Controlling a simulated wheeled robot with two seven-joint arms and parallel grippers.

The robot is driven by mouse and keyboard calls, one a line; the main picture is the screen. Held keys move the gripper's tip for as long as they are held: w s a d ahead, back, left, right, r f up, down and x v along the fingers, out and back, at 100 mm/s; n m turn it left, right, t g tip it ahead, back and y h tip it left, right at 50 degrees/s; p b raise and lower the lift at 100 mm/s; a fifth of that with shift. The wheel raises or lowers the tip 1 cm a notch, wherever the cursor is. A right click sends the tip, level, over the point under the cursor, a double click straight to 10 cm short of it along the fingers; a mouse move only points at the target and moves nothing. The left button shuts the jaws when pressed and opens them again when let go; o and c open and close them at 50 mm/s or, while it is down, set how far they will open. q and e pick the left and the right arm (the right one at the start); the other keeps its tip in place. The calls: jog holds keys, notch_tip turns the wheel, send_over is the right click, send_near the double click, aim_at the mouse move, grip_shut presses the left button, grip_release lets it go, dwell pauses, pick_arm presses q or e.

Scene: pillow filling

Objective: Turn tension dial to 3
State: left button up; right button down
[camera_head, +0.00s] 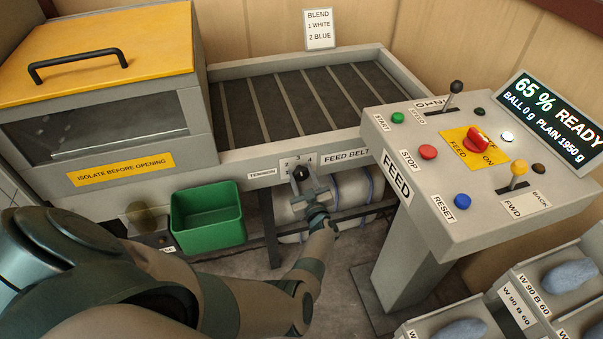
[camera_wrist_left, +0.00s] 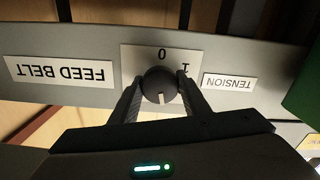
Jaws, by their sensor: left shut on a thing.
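The tension dial (camera_head: 300,173) is a small dark knob on a numbered white plate on the front rail of the feed belt. My left gripper (camera_head: 304,182) reaches up to it from below and is shut on it. In the left wrist view, which is upside down, the fingers (camera_wrist_left: 161,98) stand on both sides of the dial (camera_wrist_left: 157,83). A white mark on the knob points toward the bottom of that picture. The 0 and 1 on the plate show there; the numbers on the mark's side are hidden. My right gripper is not in view.
A green bin (camera_head: 207,217) hangs left of the dial. The FEED console (camera_head: 455,215) with buttons and levers stands to the right. Its display (camera_head: 550,115) reads 65 % READY. Trays with blue pillows (camera_head: 570,276) are at lower right. A bare belt (camera_head: 300,102) lies behind the rail.

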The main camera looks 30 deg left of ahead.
pick_arm(q)
jog(key=shift+d+m, duration=0.1)
jog(key=shift+m, duration=1.2)
jog(key=o, duration=1)
